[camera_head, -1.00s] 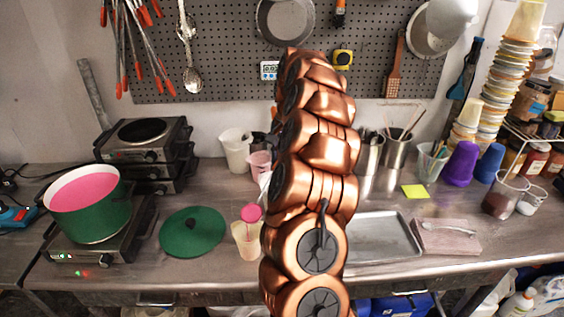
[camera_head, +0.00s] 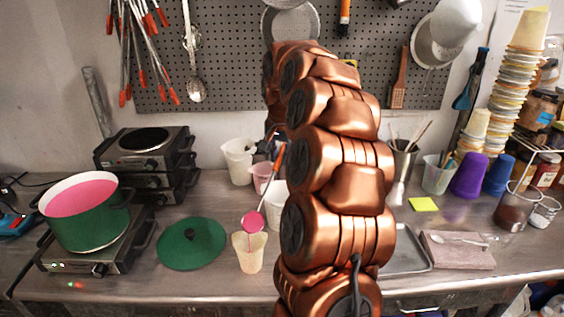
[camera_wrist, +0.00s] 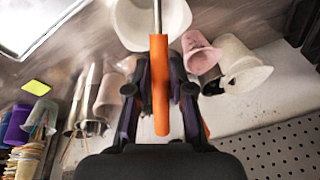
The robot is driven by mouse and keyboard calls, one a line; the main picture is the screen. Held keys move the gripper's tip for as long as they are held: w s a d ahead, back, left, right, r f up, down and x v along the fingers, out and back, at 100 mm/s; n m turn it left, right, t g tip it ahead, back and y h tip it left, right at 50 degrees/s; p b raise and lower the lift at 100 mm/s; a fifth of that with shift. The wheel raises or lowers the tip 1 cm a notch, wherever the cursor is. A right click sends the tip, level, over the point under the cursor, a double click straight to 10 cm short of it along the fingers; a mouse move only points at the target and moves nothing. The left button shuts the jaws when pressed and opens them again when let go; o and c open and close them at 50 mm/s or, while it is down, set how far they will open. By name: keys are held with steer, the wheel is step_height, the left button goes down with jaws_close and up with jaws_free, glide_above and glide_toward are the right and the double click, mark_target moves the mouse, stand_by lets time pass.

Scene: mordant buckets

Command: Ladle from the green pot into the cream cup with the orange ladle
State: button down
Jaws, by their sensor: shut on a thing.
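The green pot (camera_head: 88,228) sits on a hot plate at the left, with pink liquid (camera_head: 82,193) inside. The cream cup (camera_head: 249,254) stands near the front edge of the table, right of the green lid. The orange ladle (camera_head: 279,163) slants down leftward, its pink-looking bowl (camera_head: 253,222) just above the cup's mouth. A thin pink stream runs from the bowl into the cup. In the wrist view my gripper (camera_wrist: 160,92) is shut on the orange handle (camera_wrist: 160,75). In the head view my copper arm largely hides the gripper.
The green lid (camera_head: 191,243) lies between pot and cup. White and pink containers (camera_head: 239,160) stand behind the cup. A metal tray (camera_head: 408,263), partly behind my arm, and a pinkish slab (camera_head: 457,251) lie to the right. Purple cups (camera_head: 470,175) stand farther right.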

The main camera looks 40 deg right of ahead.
steer(key=s+a+r+t+h+b, duration=0.2)
steer(key=a+r+h+b, duration=0.1)
steer(key=a+b, duration=0.4)
steer(key=s+a+r+t+h+b, duration=0.1)
steer(key=s+a+r+h+b, duration=0.2)
steer(key=a+b, duration=0.4)
steer(key=shift+s+r+n+t+h+b, duration=0.35)
steer(key=shift+r+h+b, duration=0.7)
steer(key=shift+b, duration=1.6)
steer(key=shift+h, duration=0.25)
steer(key=shift+r+p, duration=1.15)
steer(key=shift+r, duration=1.15)
